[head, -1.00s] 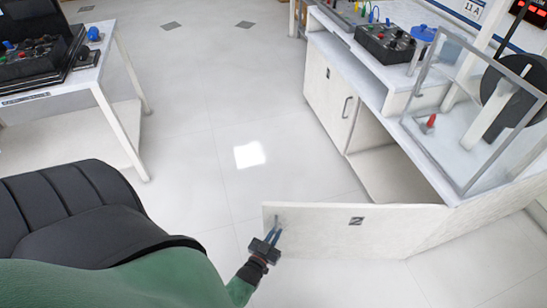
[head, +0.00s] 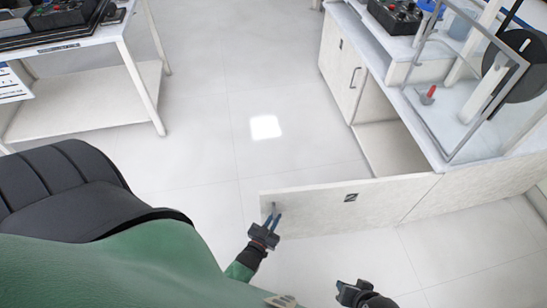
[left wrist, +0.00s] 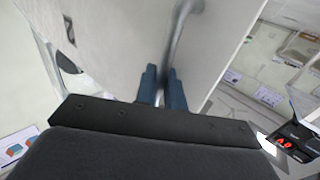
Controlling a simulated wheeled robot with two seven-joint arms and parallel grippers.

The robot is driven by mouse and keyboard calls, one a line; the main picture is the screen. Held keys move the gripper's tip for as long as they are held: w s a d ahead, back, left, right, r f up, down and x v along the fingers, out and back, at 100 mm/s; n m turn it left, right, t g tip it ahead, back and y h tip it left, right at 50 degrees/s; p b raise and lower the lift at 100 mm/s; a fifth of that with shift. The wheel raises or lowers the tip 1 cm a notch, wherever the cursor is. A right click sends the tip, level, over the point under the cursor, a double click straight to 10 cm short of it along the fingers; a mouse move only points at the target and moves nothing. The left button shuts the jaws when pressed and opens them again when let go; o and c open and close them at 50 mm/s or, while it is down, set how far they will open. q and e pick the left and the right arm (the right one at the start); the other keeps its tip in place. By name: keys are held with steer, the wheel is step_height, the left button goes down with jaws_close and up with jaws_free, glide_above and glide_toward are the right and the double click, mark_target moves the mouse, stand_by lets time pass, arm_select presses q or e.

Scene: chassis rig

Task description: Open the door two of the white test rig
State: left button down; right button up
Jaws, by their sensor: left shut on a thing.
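Door two (head: 320,208), a pale panel with a dark "2" mark (head: 350,197), stands swung wide out from the white test rig (head: 480,185). The open compartment (head: 390,148) shows behind it. My left gripper (head: 273,222) is shut on the door's handle (head: 273,209) near the free edge. In the left wrist view, the blue fingers (left wrist: 162,88) close around the metal handle (left wrist: 178,40). My right gripper (head: 343,288) is low in the head view, in front of the door and apart from it; its jaw opening is unclear.
A closed door (head: 341,65) with its own handle is farther back on the rig. A clear guard frame (head: 470,90) and a black disc (head: 510,60) stand on top. A white side table (head: 85,85) is at upper left. Open floor (head: 240,110) lies between.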

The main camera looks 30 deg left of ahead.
arm_select(q)
steer(key=shift+w+d+r, duration=0.35)
steer(key=shift+d, duration=0.1)
steer(key=c, duration=1.5)
jaws_free()
steer(key=shift+a+f, duration=0.1)
arm_select(e)
steer(key=shift+w+f, duration=0.1)
steer(key=shift+f, duration=0.1)
arm_select(q)
steer(key=shift+s+a+f, duration=0.15)
steer(key=shift+s+a, duration=0.05)
steer(key=shift+s, duration=0.05)
arm_select(e)
steer(key=shift+r, duration=0.15)
